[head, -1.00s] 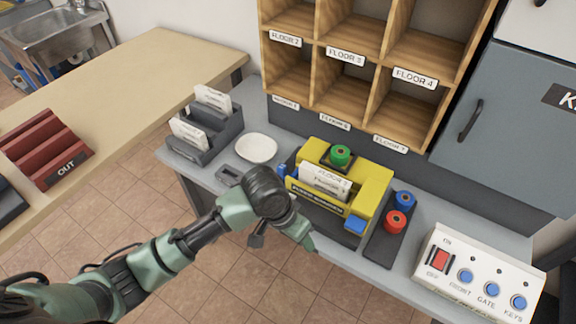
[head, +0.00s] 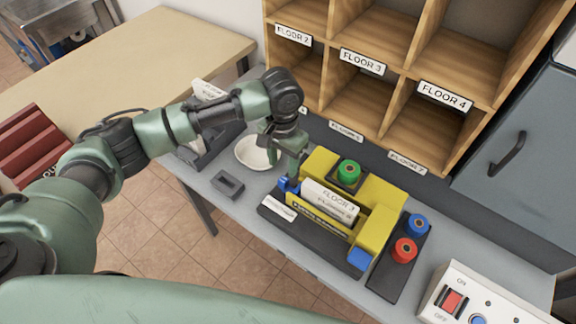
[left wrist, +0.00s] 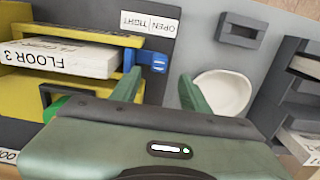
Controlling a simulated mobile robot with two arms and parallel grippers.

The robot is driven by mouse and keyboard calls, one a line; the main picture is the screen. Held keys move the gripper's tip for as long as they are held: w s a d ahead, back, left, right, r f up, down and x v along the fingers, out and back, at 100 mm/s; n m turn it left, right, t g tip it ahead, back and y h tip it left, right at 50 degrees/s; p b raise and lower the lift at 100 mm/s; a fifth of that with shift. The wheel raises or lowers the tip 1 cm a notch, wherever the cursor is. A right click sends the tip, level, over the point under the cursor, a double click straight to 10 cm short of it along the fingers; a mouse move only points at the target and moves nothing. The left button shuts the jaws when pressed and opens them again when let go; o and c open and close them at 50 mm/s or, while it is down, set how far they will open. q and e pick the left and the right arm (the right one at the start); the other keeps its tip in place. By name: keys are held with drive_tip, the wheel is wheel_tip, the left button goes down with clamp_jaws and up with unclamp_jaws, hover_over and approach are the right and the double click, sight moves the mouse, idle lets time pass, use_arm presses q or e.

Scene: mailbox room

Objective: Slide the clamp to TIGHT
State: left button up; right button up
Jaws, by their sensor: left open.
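The yellow bundling machine (head: 375,228) stands on the grey counter and holds a white stack of mail marked FLOOR 3 (head: 331,199). Its blue clamp handle (head: 288,185) sticks out at the left end; it also shows in the left wrist view (left wrist: 154,62). A white TIGHT/OPEN label (head: 277,207) lies beside it; in the left wrist view the handle is nearer the OPEN half (left wrist: 163,29). My left gripper (head: 291,171) is open and empty at the handle. In the left wrist view its two fingers flank the handle, which sits just past the tips. My right gripper is not in view.
A green spool (head: 348,171) tops the machine; blue (head: 417,225) and red (head: 404,250) spools stand to its right. A white bowl (head: 254,153) and a small dark grey tray (head: 227,184) lie left. Wooden pigeonholes (head: 385,80) rise behind. A switch box (head: 480,300) is front right.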

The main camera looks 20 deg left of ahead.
sight(284, 180)
use_arm(q)
drive_tip(key=shift+w+f, duration=0.1)
drive_tip(key=shift+f, duration=0.25)
drive_tip(key=f, duration=0.4)
drive_tip(key=f+p, duration=0.1)
drive_tip(key=shift+s+f, duration=0.35)
drive_tip(key=shift+f, duration=0.05)
drive_tip(key=shift+w+f, duration=0.1)
drive_tip(key=shift+f, duration=0.45)
clamp_jaws()
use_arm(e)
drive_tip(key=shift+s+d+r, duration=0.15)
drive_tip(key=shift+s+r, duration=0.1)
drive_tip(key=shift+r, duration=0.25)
use_arm(q)
drive_tip(key=shift+d+r, duration=0.1)
drive_tip(key=shift+r, duration=0.05)
